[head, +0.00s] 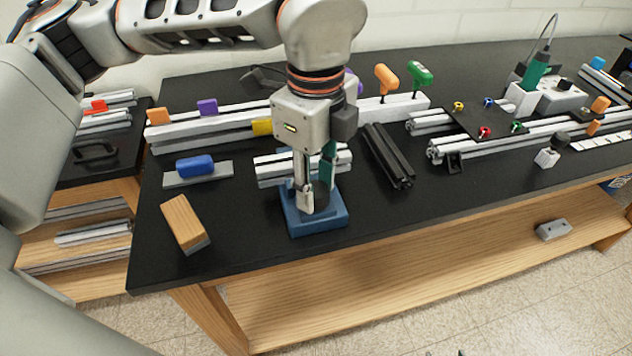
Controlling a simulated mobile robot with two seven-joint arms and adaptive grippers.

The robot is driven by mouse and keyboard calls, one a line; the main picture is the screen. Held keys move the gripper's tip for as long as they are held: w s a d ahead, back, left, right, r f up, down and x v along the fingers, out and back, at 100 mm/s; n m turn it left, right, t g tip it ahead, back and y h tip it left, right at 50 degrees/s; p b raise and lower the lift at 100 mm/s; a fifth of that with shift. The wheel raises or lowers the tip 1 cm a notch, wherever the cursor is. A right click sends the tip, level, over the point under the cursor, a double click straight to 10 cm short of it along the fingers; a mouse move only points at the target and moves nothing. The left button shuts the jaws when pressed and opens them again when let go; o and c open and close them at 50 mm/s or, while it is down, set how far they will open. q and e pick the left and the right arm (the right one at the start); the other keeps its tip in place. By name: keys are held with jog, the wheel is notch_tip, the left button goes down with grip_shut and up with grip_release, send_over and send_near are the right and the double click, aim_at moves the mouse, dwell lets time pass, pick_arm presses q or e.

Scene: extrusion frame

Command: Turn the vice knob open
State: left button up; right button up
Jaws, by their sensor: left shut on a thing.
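The blue vice (318,224) stands on the black tabletop close to its front edge, left of centre. My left gripper (312,205) points straight down over the vice, with its fingers low at the vice's top. It is shut on the vice knob, which the fingers and the arm mostly hide. I cannot make out the knob's angle or the gap between the vice jaws. Only small dark tips at the bottom edge may belong to my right gripper (444,353); its jaws cannot be judged.
A wooden block (183,221) lies left of the vice and a blue-handled tool (195,166) lies behind it. Silver extrusions (273,167) lie just behind the vice, and a black extrusion (388,155) lies to its right.

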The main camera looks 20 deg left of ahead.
aim_at(316, 189)
pick_arm(q)
jog(key=o, duration=1.1)
jog(key=shift+r, duration=0.1)
notch_tip(316, 189, up, 12)
